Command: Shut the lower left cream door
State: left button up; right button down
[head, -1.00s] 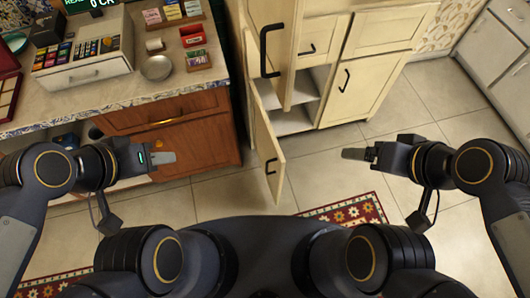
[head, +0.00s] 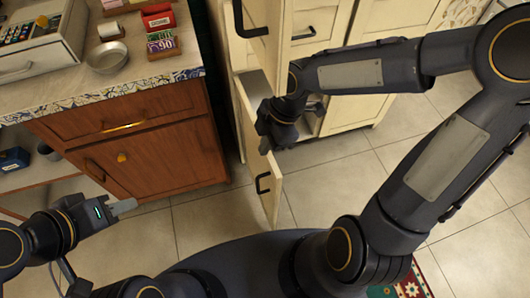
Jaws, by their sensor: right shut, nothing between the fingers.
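The lower left cream door (head: 268,194) stands open, swung out from the cream cabinet towards me, with a black handle (head: 262,183) near its free edge. My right arm reaches across from the right. My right gripper (head: 264,143) is shut and empty, pointing down at the door's upper part and overlapping it in the picture. I cannot tell whether it touches the door. It hides part of the door and the cabinet opening. My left gripper (head: 122,207) is away to the left, in front of the wooden cabinet; its finger gap cannot be made out.
The wooden cabinet (head: 150,155) stands left of the door, under a counter (head: 110,88) with a cash register (head: 30,50), a round metal dish (head: 107,56) and small boxes. An upper cream door (head: 262,40) also stands open above. Tiled floor (head: 200,225) is clear in front.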

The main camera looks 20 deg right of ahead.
aim_at(270, 161)
jog(key=b+x, duration=0.3)
jog(key=x, duration=0.6)
jog(key=shift+f, duration=0.2)
jog(key=d, duration=0.2)
jog(key=shift+w+d+r+p, duration=0.1)
jog(key=shift+d+r+p, duration=0.1)
jog(key=shift+d+p, duration=0.15)
jog(key=shift+d, duration=0.65)
jog(key=shift+d, duration=0.1)
